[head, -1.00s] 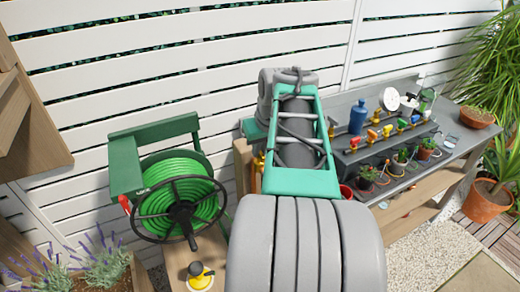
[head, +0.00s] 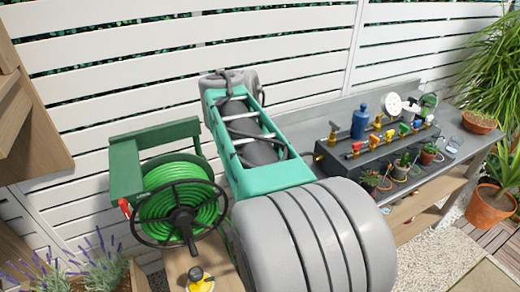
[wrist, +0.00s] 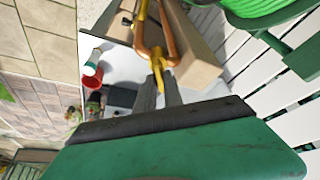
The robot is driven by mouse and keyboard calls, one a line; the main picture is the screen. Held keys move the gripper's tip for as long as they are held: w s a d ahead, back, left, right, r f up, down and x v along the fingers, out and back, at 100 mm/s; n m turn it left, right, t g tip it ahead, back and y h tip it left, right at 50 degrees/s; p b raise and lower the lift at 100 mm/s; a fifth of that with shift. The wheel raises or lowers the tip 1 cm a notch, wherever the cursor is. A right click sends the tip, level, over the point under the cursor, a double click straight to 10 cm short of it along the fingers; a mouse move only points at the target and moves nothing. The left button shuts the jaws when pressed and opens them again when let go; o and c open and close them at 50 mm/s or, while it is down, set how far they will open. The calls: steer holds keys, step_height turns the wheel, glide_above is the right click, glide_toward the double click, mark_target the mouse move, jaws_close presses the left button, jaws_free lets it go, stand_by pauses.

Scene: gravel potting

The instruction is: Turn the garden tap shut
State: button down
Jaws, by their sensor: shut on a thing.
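The garden tap (wrist: 157,55) shows in the wrist view as brass-coloured pipework with a yellow part, beside a pale wooden post (wrist: 198,58). My gripper (wrist: 160,84) has its two dark fingers at the yellow part of the tap and is shut on it. The fingers hide some of what they hold, and I cannot tell how far the tap is turned. In the head view my arm covers the gripper and this tap.
A green hose reel (head: 181,200) stands left of my arm. The grey bench (head: 462,150) at right holds a blue bottle (head: 360,121), small pots and a row of coloured-handled valves (head: 385,137). A slatted white fence (head: 180,75) closes the back.

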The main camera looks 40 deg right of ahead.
steer(key=m+p, duration=0.1)
steer(key=m+g+p, duration=0.1)
steer(key=m, duration=0.1)
steer(key=shift+w+r+m, duration=0.2)
steer(key=shift+m, duration=0.1)
steer(key=shift+f+m+g+p, duration=0.1)
steer(key=shift+m+g+p, duration=0.8)
steer(key=shift+m, duration=0.9)
steer(key=c, duration=1.5)
jaws_free()
steer(key=shift+o, duration=0.2)
steer(key=shift+f, duration=0.1)
steer(key=p+v, duration=0.2)
steer(key=v, duration=0.6)
steer(key=shift+p, duration=0.35)
steer(key=shift+w, duration=0.1)
